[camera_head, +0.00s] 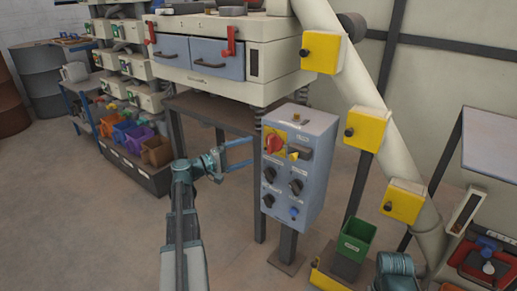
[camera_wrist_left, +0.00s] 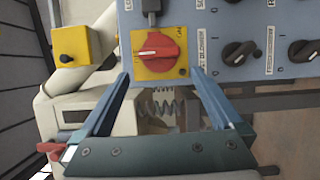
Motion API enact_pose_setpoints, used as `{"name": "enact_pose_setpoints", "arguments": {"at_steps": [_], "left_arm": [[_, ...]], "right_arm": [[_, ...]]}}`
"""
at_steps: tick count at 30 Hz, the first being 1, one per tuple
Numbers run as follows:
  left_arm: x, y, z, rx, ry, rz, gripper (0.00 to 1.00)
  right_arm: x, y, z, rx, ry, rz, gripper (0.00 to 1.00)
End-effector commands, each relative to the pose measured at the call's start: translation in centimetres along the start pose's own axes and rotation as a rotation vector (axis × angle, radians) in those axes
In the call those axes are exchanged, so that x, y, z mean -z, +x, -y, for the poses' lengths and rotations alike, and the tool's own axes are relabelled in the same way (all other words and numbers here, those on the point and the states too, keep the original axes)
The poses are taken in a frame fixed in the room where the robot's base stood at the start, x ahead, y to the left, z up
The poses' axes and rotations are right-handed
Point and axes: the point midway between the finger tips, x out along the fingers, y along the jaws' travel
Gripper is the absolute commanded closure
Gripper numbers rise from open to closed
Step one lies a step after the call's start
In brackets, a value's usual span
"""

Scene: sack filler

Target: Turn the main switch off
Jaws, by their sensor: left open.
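The main switch (camera_head: 273,143) is a red rotary knob on a yellow plate, at the upper left of the grey-blue control box (camera_head: 316,140). In the left wrist view the red knob (camera_wrist_left: 156,53) is at the top centre, with its white-marked grip bar lying roughly across the picture. My left gripper (camera_head: 250,153) is open and empty, just left of the box front. In the left wrist view its two fingers (camera_wrist_left: 163,84) spread to either side below the knob, apart from it. My right gripper is not seen clearly; only a teal arm part shows at the lower right.
Several black knobs (camera_head: 296,187) and a blue knob (camera_head: 294,212) sit lower on the box. The sifting machine (camera_head: 225,85) stands behind, a green bin (camera_head: 354,240) at right. Floor at left is clear.

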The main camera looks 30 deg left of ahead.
Motion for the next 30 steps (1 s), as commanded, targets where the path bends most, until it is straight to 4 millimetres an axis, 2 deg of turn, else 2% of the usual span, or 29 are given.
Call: {"name": "enact_pose_setpoints", "arguments": {"at_steps": [1, 6, 12, 30], "left_arm": [[0.0, -1.2, 0.0, 0.0, 0.0, -0.004, 0.0], [0.0, -4.0, 0.0, 0.001, 0.0, -0.002, 0.0], [0.0, -5.6, 0.0, 0.001, 0.0, 0.0, 0.0], [0.0, -5.9, 0.0, 0.001, 0.0, 0.001, 0.0]], "right_arm": [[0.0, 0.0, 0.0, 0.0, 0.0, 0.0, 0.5], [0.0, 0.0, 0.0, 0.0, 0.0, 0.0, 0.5], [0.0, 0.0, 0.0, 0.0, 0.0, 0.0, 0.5], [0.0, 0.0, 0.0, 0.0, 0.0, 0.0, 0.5]]}}
